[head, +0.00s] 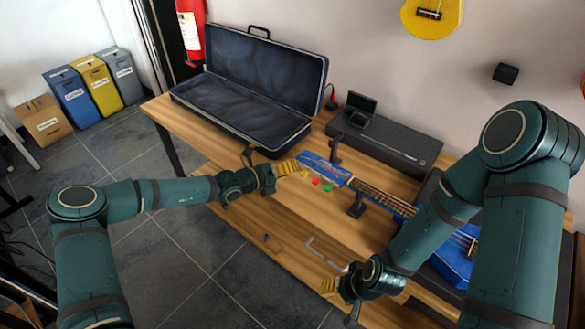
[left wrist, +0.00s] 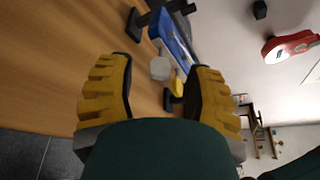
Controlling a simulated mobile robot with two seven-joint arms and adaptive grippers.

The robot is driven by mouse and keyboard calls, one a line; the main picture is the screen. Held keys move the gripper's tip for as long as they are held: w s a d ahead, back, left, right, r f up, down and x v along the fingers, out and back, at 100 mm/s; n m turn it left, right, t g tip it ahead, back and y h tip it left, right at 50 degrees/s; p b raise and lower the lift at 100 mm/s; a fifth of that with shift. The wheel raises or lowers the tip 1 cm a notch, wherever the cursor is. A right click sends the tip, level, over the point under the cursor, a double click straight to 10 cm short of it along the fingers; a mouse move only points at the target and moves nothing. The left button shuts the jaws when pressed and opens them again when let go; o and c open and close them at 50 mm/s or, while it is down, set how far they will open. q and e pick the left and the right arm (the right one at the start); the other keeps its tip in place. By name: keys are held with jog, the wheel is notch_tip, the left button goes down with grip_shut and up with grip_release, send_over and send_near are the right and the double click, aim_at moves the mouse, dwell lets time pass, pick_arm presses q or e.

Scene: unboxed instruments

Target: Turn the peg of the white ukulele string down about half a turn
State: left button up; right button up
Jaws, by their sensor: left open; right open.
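The blue ukulele lies on the workbench, its headstock (head: 325,170) toward my left gripper and its blue body (head: 452,262) partly behind my right arm. Red (head: 315,181), yellow (head: 304,175) and green (head: 327,187) pegs show along the near edge. In the left wrist view the white peg (left wrist: 160,68) appears between the open yellow fingers of my left gripper (left wrist: 164,76), with gaps at both sides. The yellow peg (left wrist: 178,85) is beside it. In the head view my left gripper (head: 289,167) is at the headstock's end. My right gripper (head: 330,287) is open and empty over the bench's front.
Black supports (head: 355,207) stand around the neck. An open dark case (head: 245,95) and a long black box (head: 385,138) lie behind. A bent metal rod (head: 323,253) lies in front. The bench's (head: 285,232) front left is mostly clear.

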pick_arm(q)
jog(key=v, duration=1)
jog(key=shift+f, duration=0.1)
